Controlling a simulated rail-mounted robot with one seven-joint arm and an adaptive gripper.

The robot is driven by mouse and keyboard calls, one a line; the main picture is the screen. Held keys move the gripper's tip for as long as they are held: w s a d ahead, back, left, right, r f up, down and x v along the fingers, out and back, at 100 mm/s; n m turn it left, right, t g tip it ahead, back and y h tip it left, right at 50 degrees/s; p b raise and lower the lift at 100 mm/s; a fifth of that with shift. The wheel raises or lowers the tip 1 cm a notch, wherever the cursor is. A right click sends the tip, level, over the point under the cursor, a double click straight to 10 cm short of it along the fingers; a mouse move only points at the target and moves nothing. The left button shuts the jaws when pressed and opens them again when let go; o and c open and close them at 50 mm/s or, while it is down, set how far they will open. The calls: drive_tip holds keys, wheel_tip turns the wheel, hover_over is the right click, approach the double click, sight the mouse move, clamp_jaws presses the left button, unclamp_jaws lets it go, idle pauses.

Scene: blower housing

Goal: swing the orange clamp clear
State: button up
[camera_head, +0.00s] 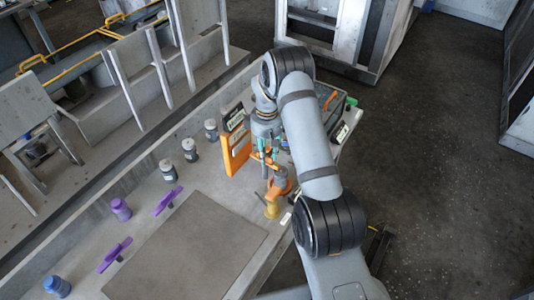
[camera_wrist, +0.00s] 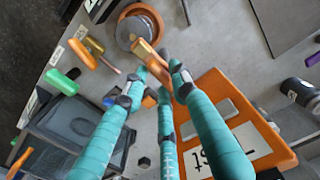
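The orange clamp (camera_wrist: 152,62) is a short orange bar beside a round grey part with an orange rim (camera_wrist: 140,28). In the head view, the clamp (camera_head: 267,161) shows as a small orange piece above an orange round body (camera_head: 280,184). My gripper (camera_wrist: 155,83) has several teal fingers reaching toward the clamp. The fingertips stand apart, to the left, right and below the bar. The gripper (camera_head: 268,150) points down at it in the head view. Whether any fingertip touches the clamp is unclear. My arm hides part of the area in the head view.
An orange framed panel (camera_head: 236,148) stands close left of the gripper and shows large in the wrist view (camera_wrist: 235,125). A dark bin (camera_wrist: 75,125), a green-handled tool (camera_wrist: 62,82) and an orange-handled tool (camera_wrist: 82,54) lie left. The grey mat (camera_head: 190,250) is bare.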

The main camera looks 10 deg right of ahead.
clamp_jaws()
drive_tip(key=shift+f+m+b, duration=0.1)
drive_tip(key=shift+m+b, duration=0.2)
drive_tip(key=shift+b, duration=0.15)
drive_tip(key=shift+f+m+b, duration=0.15)
drive_tip(key=shift+m+b, duration=0.85)
drive_tip(key=shift+b, duration=0.1)
drive_tip(key=m+b, duration=0.4)
drive_tip(key=shift+s, duration=0.15)
drive_tip(key=m+b, duration=0.2)
drive_tip(key=m, duration=0.1)
drive_tip(key=m+b, duration=0.2)
drive_tip(key=shift+s+a+m, duration=0.1)
drive_tip(key=shift+a+m, duration=0.1)
drive_tip(key=shift+m, duration=0.2)
drive_tip(key=m+b, duration=0.1)
drive_tip(key=m, duration=0.1)
drive_tip(key=m+b, duration=0.1)
drive_tip(key=m, duration=0.2)
drive_tip(key=shift+a+r+b, duration=0.2)
drive_tip(key=shift+b, duration=0.15)
